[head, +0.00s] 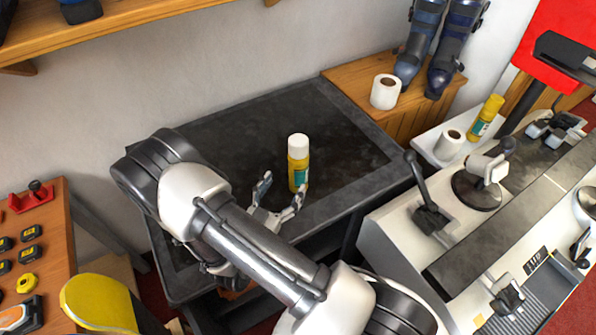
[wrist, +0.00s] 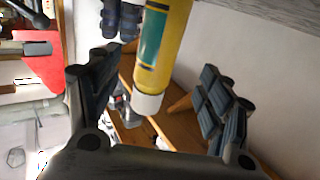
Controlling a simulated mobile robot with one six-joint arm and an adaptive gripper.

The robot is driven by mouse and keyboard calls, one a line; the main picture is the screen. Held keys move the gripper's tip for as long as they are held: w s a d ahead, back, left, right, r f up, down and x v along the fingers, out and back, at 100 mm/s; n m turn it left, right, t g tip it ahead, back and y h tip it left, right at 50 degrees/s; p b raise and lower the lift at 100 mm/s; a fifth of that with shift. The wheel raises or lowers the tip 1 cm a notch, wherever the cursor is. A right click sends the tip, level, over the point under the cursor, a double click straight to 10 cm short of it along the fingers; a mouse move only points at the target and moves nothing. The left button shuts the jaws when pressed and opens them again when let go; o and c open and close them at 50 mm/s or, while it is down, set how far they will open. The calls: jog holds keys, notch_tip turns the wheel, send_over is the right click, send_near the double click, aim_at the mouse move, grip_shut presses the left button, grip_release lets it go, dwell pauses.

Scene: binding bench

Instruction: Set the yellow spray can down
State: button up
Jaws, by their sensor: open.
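A yellow spray can (head: 298,172) with a white cap and a teal label stands upright on the dark bench top (head: 345,135). In the wrist view the yellow spray can (wrist: 166,45) shows between and beyond the finger pads, with its white cap toward the palm. My gripper (head: 284,185) is open on the near side of the can, its fingers pointing at it. In the wrist view both fingers of my gripper (wrist: 160,80) are spread wide, with clear gaps to the can. The can's lower end is cut off there.
A second yellow can (head: 486,118) and a white roll (head: 449,145) stand on a white ledge at right. Another white roll (head: 386,92) and dark blue boots (head: 437,50) are on a wooden cabinet. A grey machine (head: 400,240) stands at right. The bench is otherwise clear.

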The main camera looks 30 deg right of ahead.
aim_at(293, 173)
jog(key=x, duration=0.4)
jog(key=shift+s, duration=0.1)
jog(key=shift+b+x, duration=0.55)
jog(key=shift+x, duration=2.15)
jog(key=shift+s+d+r, duration=0.1)
jog(key=c, duration=1.6)
